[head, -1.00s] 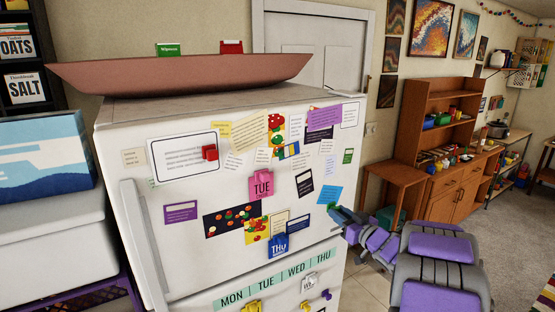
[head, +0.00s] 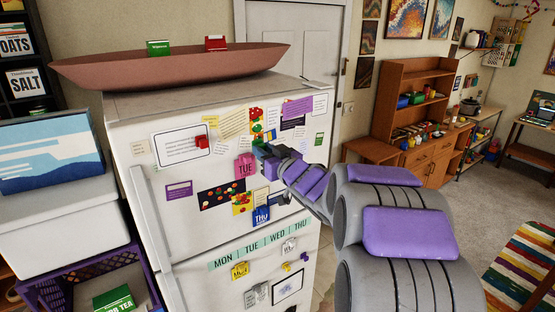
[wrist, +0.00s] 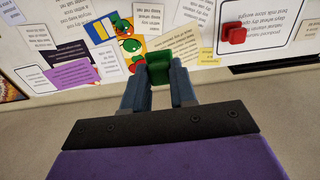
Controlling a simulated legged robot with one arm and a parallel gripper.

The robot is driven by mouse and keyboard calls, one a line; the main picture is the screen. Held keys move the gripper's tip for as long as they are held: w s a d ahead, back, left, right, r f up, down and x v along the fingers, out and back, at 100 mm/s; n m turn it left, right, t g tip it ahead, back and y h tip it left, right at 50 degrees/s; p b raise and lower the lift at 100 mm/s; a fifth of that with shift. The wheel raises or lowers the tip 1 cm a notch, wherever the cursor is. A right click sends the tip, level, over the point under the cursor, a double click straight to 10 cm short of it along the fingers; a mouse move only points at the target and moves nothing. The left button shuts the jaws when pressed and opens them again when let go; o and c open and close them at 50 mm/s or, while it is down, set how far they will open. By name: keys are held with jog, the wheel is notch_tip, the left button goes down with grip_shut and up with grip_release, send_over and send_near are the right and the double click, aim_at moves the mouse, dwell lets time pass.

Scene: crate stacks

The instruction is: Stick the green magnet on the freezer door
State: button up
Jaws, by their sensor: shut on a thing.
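The white fridge's upper door (head: 170,225) is covered with papers and magnets; I take it as the freezer door. My gripper (head: 262,152) is in front of that door, right of the pink TUE magnet (head: 245,166). In the wrist view, its fingers (wrist: 157,88) are shut on a small green magnet (wrist: 158,68). The magnet is close to the papers on the door; I cannot tell if it touches. In the head view my gripper hides most of it. A red magnet (head: 201,142) sits on a white sheet (head: 178,148), also seen in the wrist view (wrist: 233,33).
A long brown bowl (head: 165,72) lies on the fridge top. A blue THU magnet (head: 261,216) is low on the upper door. Below, the lower door (head: 225,285) bears a day strip and several magnets. A lidded grey bin (head: 60,225) stands left; floor is open right.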

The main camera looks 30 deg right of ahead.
jog(key=shift+s+a+r, duration=0.2)
jog(key=shift+s+r, duration=0.05)
jog(key=shift+r, duration=0.3)
jog(key=shift+w+f, duration=0.1)
jog(key=shift+w, duration=0.3)
jog(key=shift+w+a+b, duration=0.15)
jog(key=shift+w+a, duration=0.1)
jog(key=shift+w, duration=0.35)
jog(key=shift+w+a+b, duration=0.2)
jog(key=shift+w, duration=0.45)
jog(key=shift+w+a+b, duration=0.15)
jog(key=shift+w+a, duration=0.1)
jog(key=shift+w, duration=0.35)
jog(key=w, duration=0.3)
jog(key=w+p, duration=0.1)
jog(key=w, duration=0.1)
jog(key=shift+d, duration=0.3)
jog(key=shift+a, duration=0.15)
jog(key=shift+w, duration=0.1)
